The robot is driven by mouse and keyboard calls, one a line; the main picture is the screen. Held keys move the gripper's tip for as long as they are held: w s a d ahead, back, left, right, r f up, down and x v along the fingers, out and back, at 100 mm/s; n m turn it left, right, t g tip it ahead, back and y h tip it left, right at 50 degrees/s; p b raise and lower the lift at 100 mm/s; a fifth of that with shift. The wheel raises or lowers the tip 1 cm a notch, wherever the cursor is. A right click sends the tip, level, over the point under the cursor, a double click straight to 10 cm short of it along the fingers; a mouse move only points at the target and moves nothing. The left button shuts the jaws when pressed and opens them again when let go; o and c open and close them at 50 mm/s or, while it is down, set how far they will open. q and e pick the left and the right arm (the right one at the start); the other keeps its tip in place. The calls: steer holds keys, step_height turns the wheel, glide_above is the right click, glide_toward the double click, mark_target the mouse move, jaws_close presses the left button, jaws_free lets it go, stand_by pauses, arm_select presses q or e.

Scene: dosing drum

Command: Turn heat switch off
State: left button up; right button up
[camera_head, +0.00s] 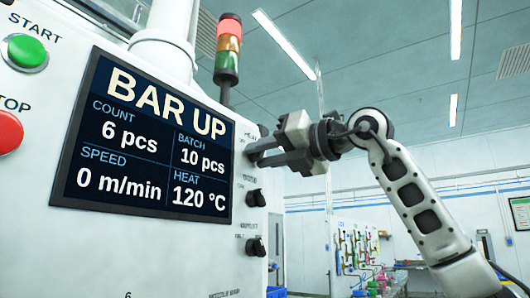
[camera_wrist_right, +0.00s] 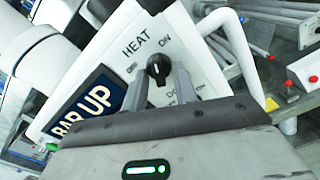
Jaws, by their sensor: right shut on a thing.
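The heat switch is a black rotary knob (camera_wrist_right: 158,69) on the white panel in the right wrist view, with HEAT above it and ON to its upper right. The small label on its left is hard to read. I cannot tell for certain which way its pale mark points. My right gripper (camera_wrist_right: 160,88) is shut on this knob, one finger on each side. In the head view my right gripper (camera_head: 260,153) meets the panel's right edge and mostly hides the heat switch. My left gripper is not in view.
The panel screen (camera_head: 150,140) reads BAR UP, HEAT 120 °C and SPEED 0 m/min. Two more black knobs, an upper one (camera_head: 256,198) and a lower one (camera_head: 256,247), sit below my gripper. A green start button (camera_head: 27,51) and red stop button (camera_head: 8,132) are at left. The signal tower's red lamp (camera_head: 229,35) looks lit.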

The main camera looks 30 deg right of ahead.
steer(key=shift+n+p, duration=0.55)
steer(key=shift+n, duration=0.55)
steer(key=shift+d+n+p, duration=0.1)
steer(key=shift+n+p, duration=0.35)
steer(key=shift+n, duration=0.35)
steer(key=shift+w+n+p, duration=0.1)
steer(key=shift+n+p, duration=0.3)
steer(key=shift+n, duration=0.6)
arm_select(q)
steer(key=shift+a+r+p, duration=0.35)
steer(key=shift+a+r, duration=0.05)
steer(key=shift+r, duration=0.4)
arm_select(e)
steer(key=shift+d+n, duration=0.15)
steer(key=shift+n, duration=2.55)
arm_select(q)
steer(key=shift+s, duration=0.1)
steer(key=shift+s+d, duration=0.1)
arm_select(e)
steer(key=o, duration=1)
steer(key=shift+c, duration=0.2)
